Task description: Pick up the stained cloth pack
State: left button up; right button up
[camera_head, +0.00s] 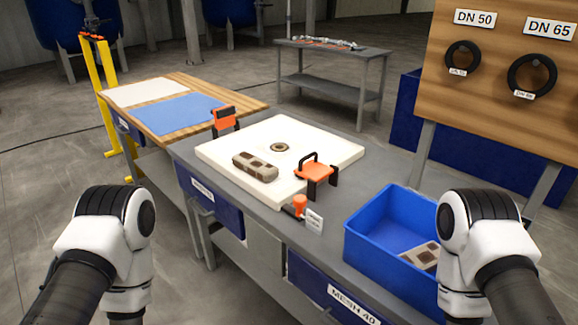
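A second, similar stained pack (421,256) lies in the blue bin (372,223) at the right, partly hidden by my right arm. Only links of my two arms show, at the lower left and lower right. Both grippers are out of view, and no arm part touches the pack on the plate.
An orange clamp with a black handle (315,172) stands on the plate's right edge, and another orange clamp (224,120) at its left corner. An orange knob (299,205) is at the front corner. A wooden-topped table with a blue sheet (180,112) stands left; a board with rings (505,75) stands right.

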aim_at(255, 166)
jog(key=j+z, duration=0.25)
jog(key=z, duration=0.15)
jog(key=i+j+z, duration=0.1)
jog(key=j+z, duration=0.15)
jog(key=z, duration=0.15)
jog(key=j+z, duration=0.25)
jog(key=z, duration=0.15)
jog(key=j+z, duration=0.25)
jog(key=z, duration=0.15)
